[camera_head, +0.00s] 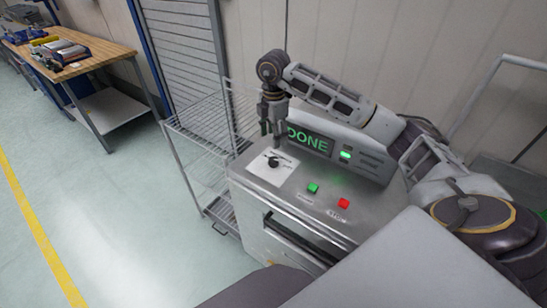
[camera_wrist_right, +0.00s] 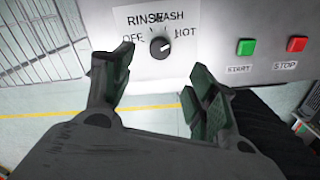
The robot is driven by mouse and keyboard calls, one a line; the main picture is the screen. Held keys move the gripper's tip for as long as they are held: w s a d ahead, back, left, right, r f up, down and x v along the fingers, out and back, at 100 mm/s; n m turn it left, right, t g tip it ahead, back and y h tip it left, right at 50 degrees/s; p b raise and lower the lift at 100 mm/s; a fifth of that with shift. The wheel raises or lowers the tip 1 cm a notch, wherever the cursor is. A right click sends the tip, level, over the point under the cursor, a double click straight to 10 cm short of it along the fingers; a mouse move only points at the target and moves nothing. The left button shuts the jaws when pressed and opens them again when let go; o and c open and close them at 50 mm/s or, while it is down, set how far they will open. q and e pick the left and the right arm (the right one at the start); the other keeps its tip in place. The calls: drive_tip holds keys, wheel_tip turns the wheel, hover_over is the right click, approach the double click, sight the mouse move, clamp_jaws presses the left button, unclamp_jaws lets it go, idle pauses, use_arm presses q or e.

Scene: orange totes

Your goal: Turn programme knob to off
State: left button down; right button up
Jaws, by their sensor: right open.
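The programme knob (camera_head: 273,161) is a small dark dial on a white label plate on top of the grey machine (camera_head: 245,200). In the right wrist view the knob (camera_wrist_right: 160,48) sits among the labels OFF, RINSE, WASH and HOT. Its light mark seems to point up and right, but it is too small to be sure. My right gripper (camera_head: 271,132) points down above the knob, apart from it. In the wrist view its two fingers (camera_wrist_right: 157,80) are spread with nothing between them. My left gripper is not in view.
A green start button (camera_head: 313,188) and red stop button (camera_head: 343,203) sit right of the knob. A display (camera_head: 308,139) reading DONE stands behind, with a lit green lamp (camera_head: 346,155). A wire rack (camera_head: 205,140) stands left; a workbench (camera_head: 85,55) is farther off.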

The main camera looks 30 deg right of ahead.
sight(274, 159)
wheel_tip(274, 159, down, 11)
drive_tip(key=shift+r+p, duration=0.2)
drive_tip(key=shift+p, duration=0.3)
drive_tip(key=c, duration=1.1)
drive_tip(key=shift+o, duration=0.2)
